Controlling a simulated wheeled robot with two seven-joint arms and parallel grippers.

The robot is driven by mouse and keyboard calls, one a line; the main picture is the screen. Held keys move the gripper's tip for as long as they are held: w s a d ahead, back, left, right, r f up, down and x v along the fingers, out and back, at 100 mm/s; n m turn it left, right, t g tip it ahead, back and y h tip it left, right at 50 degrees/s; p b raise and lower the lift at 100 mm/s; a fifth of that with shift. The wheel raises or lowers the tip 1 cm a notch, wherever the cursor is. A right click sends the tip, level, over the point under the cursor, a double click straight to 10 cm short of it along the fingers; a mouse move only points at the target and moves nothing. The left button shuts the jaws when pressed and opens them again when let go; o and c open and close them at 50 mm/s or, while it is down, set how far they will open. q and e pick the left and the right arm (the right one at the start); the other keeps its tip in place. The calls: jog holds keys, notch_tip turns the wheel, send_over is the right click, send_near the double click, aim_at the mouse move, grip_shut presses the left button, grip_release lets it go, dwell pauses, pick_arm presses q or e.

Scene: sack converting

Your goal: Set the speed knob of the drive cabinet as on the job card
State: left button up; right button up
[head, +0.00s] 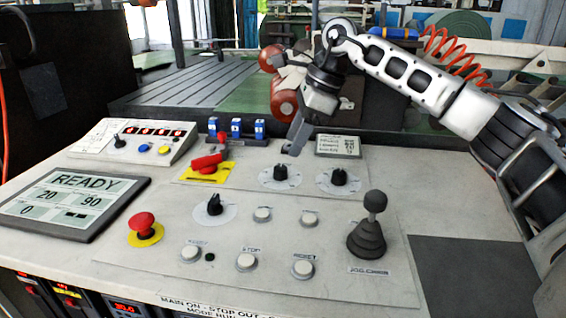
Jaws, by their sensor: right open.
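The sloping panel (150,270) holds black knobs on round white dials. One dial knob (281,173) is at the back middle, a second dial knob (339,178) is to its right, and a third dial knob (214,205) is nearer and to the left. I cannot read which is the speed knob. My left gripper is out of view.
A joystick (370,230) stands up at the right. A red mushroom button (142,225), a red switch handle (207,161) and several white buttons (246,261) share the panel. A display (70,203) at the left reads READY, 20, 90 and 0. Rollers (284,98) stand behind.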

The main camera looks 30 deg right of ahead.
aim_at(281, 168)
jog(key=x, duration=0.6)
jog(key=shift+w+a+f, duration=0.1)
jog(key=shift+f, duration=0.25)
jog(key=c, duration=1)
jog(key=shift+m, duration=0.3)
jog(key=m+t+h, duration=0.1)
jog(key=m, duration=0.2)
jog(key=shift+a+m+t+h+b, duration=0.1)
jog(key=shift+m+t+h+b, duration=0.3)
jog(key=shift+m, duration=0.9)
jog(key=shift+r, duration=0.1)
